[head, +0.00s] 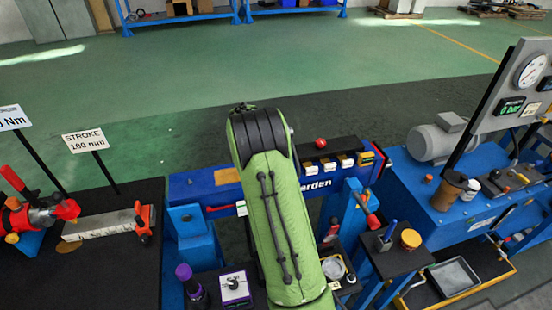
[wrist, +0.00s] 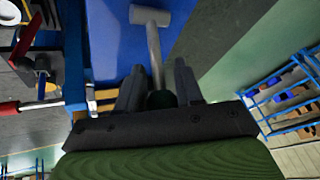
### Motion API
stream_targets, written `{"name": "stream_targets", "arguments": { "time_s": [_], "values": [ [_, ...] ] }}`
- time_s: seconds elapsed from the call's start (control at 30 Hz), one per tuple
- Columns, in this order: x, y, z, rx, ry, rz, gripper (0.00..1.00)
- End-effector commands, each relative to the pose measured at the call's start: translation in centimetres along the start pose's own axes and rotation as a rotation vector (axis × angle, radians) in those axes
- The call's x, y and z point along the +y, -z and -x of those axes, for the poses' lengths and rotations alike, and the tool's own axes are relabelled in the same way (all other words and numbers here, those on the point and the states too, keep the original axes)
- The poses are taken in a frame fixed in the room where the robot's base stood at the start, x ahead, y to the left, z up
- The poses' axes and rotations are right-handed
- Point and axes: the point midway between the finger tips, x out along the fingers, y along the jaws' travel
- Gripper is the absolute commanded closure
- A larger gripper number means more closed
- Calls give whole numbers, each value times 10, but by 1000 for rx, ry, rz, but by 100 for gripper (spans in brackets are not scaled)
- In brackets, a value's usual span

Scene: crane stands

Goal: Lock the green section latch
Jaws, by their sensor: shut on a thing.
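In the wrist view, my gripper (wrist: 159,68) is shut on a dark green knob (wrist: 161,99) at the end of a grey lever, which I take to be the green section latch (wrist: 153,45). The lever runs away from between the two dark fingers to a wider grey crosspiece over a blue surface (wrist: 115,40). Whether the latch is locked cannot be told. In the head view my green arm hides the latch and my gripper.
In the head view, a blue beam (head: 192,188) spans behind my arm, with a red ball knob (head: 320,143) on it. A red handle (head: 367,212) and a small table with cups (head: 388,262) stand right. A gauge panel (head: 510,90) is far right.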

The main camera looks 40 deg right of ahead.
Motion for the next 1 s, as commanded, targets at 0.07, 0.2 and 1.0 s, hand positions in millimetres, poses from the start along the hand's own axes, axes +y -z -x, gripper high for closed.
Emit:
{"name": "stream_targets", "arguments": {
  "time_s": [0.07, 0.2, 1.0],
  "values": [
    [-5, -7, 1, 60, -26, 37, 100],
    [-10, -13, 6, 172, -74, 93, 100],
    [-26, -38, 17, 592, -258, 301, 100]
  ]
}}
